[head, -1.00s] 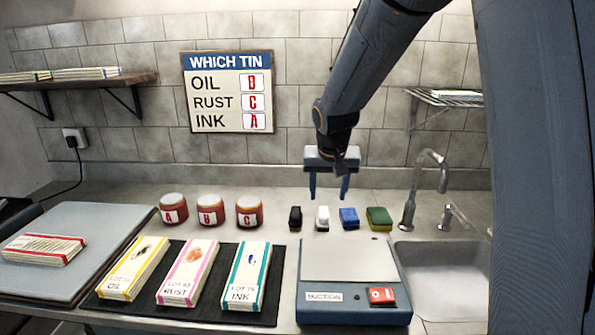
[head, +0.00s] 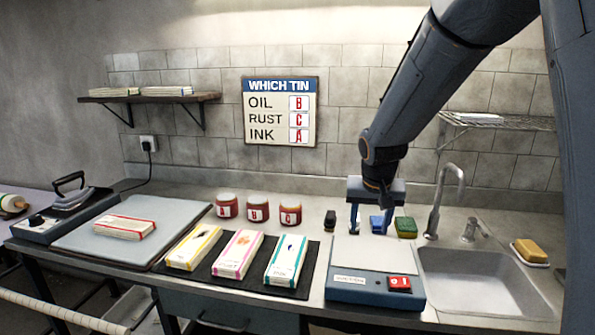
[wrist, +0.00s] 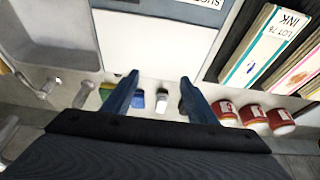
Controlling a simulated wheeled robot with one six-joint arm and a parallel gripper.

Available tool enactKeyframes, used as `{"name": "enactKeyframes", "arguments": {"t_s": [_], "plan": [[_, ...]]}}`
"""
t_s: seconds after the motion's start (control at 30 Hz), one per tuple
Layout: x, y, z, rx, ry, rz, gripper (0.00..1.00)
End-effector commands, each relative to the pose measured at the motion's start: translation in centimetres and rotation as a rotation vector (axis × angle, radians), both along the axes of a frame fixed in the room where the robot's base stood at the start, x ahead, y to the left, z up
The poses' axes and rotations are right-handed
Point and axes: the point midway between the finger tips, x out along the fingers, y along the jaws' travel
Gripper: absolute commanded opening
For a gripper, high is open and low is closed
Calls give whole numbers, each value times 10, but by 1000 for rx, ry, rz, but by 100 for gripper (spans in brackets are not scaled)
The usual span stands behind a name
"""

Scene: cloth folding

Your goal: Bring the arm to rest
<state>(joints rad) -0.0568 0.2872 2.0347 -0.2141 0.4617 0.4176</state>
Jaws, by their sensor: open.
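My gripper (head: 368,218) hangs from my arm at the back of the counter, pointing down, above the far edge of the suction box (head: 375,270). Its two blue fingers are apart and nothing is between them. In the wrist view my gripper (wrist: 158,85) also shows open and empty. The white brush (wrist: 162,101) and blue sponge (wrist: 136,100) appear beyond the fingers there. In the head view the fingers partly hide the white brush.
Three red tins (head: 258,208) stand left of a black brush (head: 330,220). A green sponge (head: 405,227) is at right, then the tap (head: 448,195) and sink (head: 480,275). Three labelled cloth bundles lie on a black mat (head: 300,290). An iron (head: 70,195) stands far left.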

Motion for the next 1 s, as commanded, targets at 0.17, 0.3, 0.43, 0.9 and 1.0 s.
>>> {"name": "enactKeyframes", "arguments": {"t_s": [0.17, 0.3, 0.43, 0.9, 1.0], "plan": [[-29, -6, -10, -1, 38, 17, 52], [-58, -8, -19, 0, 76, 38, 52], [-95, -9, -31, 2, 123, 67, 52], [-252, -9, -72, 32, 301, 187, 52], [-256, -9, -73, 33, 306, 190, 52]]}}
